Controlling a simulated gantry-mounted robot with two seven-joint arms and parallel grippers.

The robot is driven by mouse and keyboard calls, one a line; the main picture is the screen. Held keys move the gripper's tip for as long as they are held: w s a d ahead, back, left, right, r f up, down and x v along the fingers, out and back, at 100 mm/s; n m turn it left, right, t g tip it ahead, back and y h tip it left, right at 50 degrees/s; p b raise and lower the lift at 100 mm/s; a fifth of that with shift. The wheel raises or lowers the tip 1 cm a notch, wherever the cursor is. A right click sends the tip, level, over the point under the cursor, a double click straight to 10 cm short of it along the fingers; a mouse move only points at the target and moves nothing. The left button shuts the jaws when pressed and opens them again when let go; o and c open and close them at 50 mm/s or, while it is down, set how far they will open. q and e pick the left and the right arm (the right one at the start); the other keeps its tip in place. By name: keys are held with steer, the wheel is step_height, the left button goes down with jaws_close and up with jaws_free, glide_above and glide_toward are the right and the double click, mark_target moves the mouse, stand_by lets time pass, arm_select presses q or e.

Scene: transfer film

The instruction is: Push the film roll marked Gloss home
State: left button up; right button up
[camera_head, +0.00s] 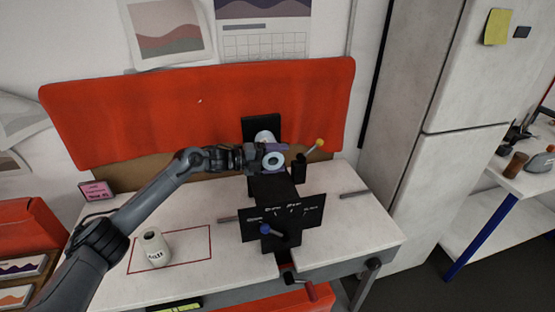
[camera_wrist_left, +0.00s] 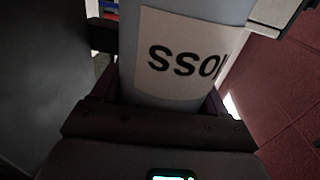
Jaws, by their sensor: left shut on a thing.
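The film roll marked Gloss (camera_wrist_left: 188,50) fills the upper middle of the left wrist view. It is pale blue with a white label whose letters read upside down and are partly cut off. In the head view its round end (camera_head: 274,160) shows at the black machine (camera_head: 270,188). My left gripper (camera_head: 258,157) is shut on this roll from the left, with a finger on each side in the wrist view. Whether the roll is fully seated on the machine is hidden by the gripper. My right gripper is not in view.
A red board (camera_head: 200,105) stands behind.

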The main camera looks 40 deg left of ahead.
arm_select(q)
steer(key=shift+w+a, duration=0.1)
steer(key=shift+w, duration=0.05)
steer(key=shift+w+a+b, duration=0.7)
steer(key=shift+a+b, duration=0.2)
steer(key=shift+w+a, duration=0.2)
steer(key=shift+a, duration=0.15)
steer(key=shift+a+b, duration=0.1)
steer(key=shift+b, duration=0.25)
steer(key=o, duration=1)
steer(key=shift+w, duration=0.1)
steer(key=o, duration=0.3)
steer(key=shift+a+r, duration=0.1)
steer(key=shift+o, duration=0.2)
